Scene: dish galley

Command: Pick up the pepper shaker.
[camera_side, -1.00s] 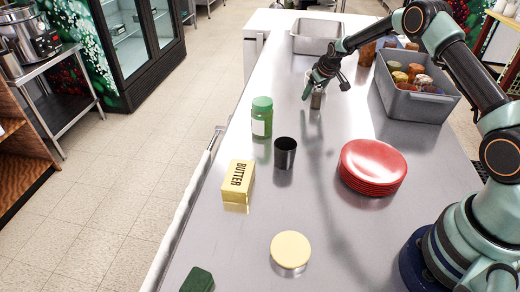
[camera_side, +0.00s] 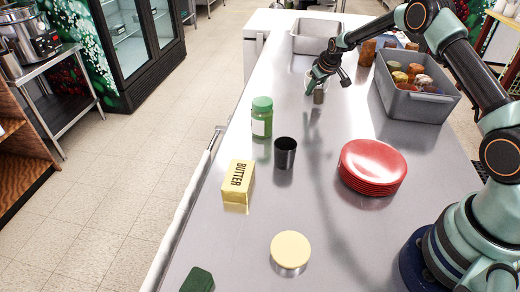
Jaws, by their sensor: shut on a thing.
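The pepper shaker (camera_side: 318,96) is a small grey-brown cylinder toward the far end of the steel counter. My gripper (camera_side: 322,84) reaches down over it and is shut on its upper part, which the fingers hide. The shaker looks upright. Whether its base is clear of the counter is hard to tell at this size.
A white cup (camera_side: 309,77) stands just behind the gripper. A green jar (camera_side: 262,118), black cup (camera_side: 285,153), butter box (camera_side: 238,181) and red plates (camera_side: 372,167) stand nearer.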

